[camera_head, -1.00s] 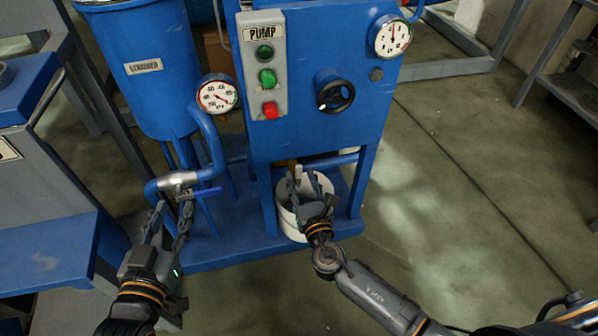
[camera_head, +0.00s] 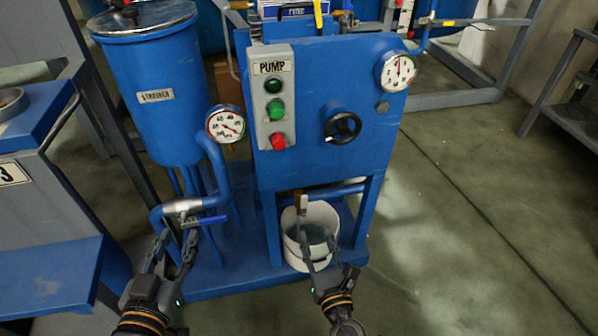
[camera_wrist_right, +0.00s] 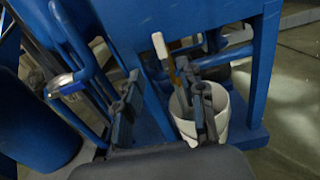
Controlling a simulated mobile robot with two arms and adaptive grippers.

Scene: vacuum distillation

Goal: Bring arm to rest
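My right gripper (camera_head: 318,246) is open and empty, in front of the white bucket (camera_head: 322,212) under the blue pump unit. In the right wrist view its two fingers (camera_wrist_right: 164,98) stand apart, with the bucket (camera_wrist_right: 220,118) beyond them. My left gripper (camera_head: 173,243) is open at the lower left, its fingertips just below the pipe valve with the blue handle (camera_head: 214,220). I cannot tell whether they touch the pipe. Nothing shows between its fingers.
The blue pump panel (camera_head: 300,165) carries a button box (camera_head: 270,98), a black handwheel (camera_head: 342,127) and a gauge (camera_head: 396,72). A blue strainer tank (camera_head: 160,125) with a gauge (camera_head: 225,124) stands left. A brass-coloured fitting (camera_head: 299,201) sits above the bucket.

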